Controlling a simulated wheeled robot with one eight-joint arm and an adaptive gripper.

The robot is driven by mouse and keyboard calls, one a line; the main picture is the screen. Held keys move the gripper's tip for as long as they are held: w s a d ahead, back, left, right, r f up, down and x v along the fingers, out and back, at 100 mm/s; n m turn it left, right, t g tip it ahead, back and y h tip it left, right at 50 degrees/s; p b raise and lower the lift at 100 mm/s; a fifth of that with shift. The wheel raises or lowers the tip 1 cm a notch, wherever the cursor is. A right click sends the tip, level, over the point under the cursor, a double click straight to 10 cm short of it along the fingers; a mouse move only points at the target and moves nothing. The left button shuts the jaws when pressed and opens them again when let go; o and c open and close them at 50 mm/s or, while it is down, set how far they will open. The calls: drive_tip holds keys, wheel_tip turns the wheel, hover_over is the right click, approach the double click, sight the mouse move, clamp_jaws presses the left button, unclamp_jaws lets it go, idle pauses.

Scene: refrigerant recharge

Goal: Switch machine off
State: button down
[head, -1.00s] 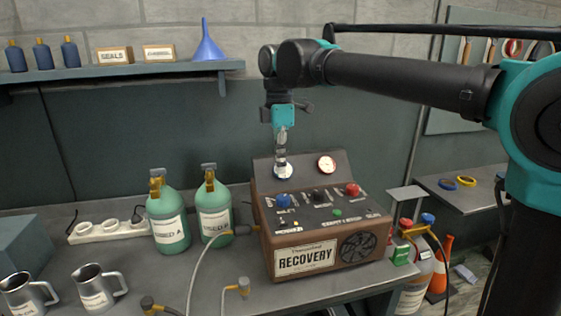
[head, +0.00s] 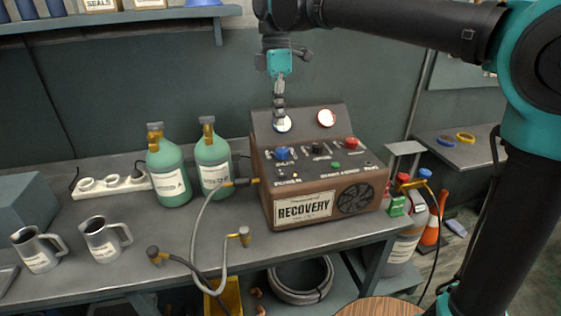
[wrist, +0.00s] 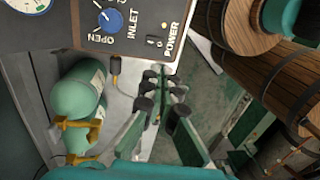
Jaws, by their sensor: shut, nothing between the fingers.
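The brown recovery machine (head: 262,190) stands on the workbench, its sloped panel holding a blue inlet knob (head: 282,153), a black knob, a red knob (head: 351,142) and a green button. The power switch (wrist: 152,40) shows in the wrist view beside the POWER label and the blue knob (wrist: 110,20). A small light (wrist: 165,25) by the switch looks lit. My gripper (head: 279,119) points down, above the panel, overlapping the left gauge (head: 287,125) in the head view. It also shows in the wrist view (wrist: 165,75), its fingers shut and empty, apart from the switch.
Two green cylinders (head: 170,180) stand left of the machine, with a power strip (head: 110,186) and two metal jugs (head: 103,240). Grey hoses (head: 208,215) lie in front of the cylinders. A shelf (head: 130,16) runs along the wall above.

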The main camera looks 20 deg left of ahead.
sight(281, 173)
drive_tip(key=f, duration=0.4)
drive_tip(key=s+f, duration=0.1)
drive_tip(key=f, duration=0.4)
drive_tip(key=d+f, duration=0.1)
drive_tip(key=f, duration=0.3)
drive_tip(key=shift+s+f, duration=0.25)
drive_tip(key=shift+s+d+f+t+y, duration=0.15)
drive_tip(key=shift+f+t+y, duration=0.15)
drive_tip(key=shift+t, duration=0.1)
drive_tip(key=shift+w+a+r, duration=0.15)
drive_tip(key=shift+w+a, duration=0.35)
drive_tip(key=shift+w, duration=0.2)
wheel_tip(281, 173, up, 14)
drive_tip(key=w+a, duration=0.1)
drive_tip(key=shift+w, duration=0.25)
